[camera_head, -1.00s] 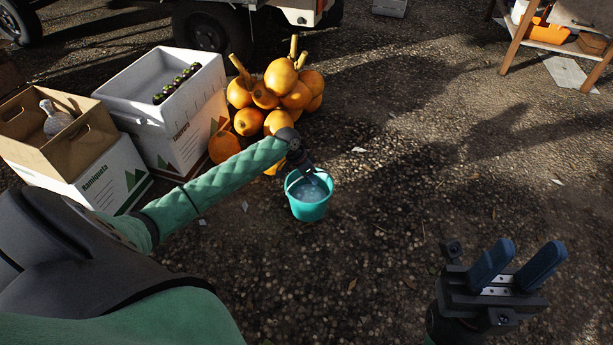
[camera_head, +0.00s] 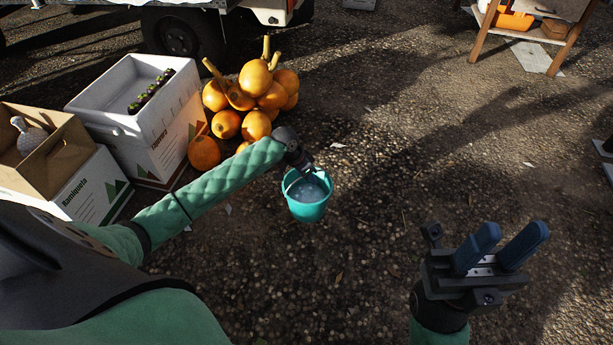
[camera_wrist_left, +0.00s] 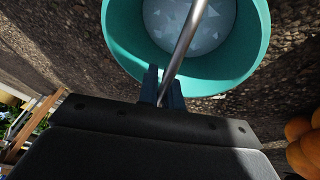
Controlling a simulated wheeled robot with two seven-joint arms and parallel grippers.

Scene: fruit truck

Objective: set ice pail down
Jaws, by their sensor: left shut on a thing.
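The ice pail (camera_head: 306,204) is a teal bucket with pale ice inside, in the middle of the head view. It also fills the top of the left wrist view (camera_wrist_left: 255,50), where its metal handle (camera_wrist_left: 188,40) runs between the fingers. My left gripper (camera_head: 310,172) is at the pail's upper rim, shut on the handle; it also shows in the left wrist view (camera_wrist_left: 163,90). The pail looks upright. I cannot tell whether its base touches the ground. My right gripper (camera_head: 502,247) is open and empty at the lower right, its two blue fingers apart.
A pile of orange coconuts (camera_head: 255,95) lies behind the pail. A white foam box (camera_head: 150,120) with dark green items and a carton (camera_head: 70,165) holding a pale bottle stand at left. A wooden stand (camera_head: 530,30) is at upper right. The gravel right of the pail is clear.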

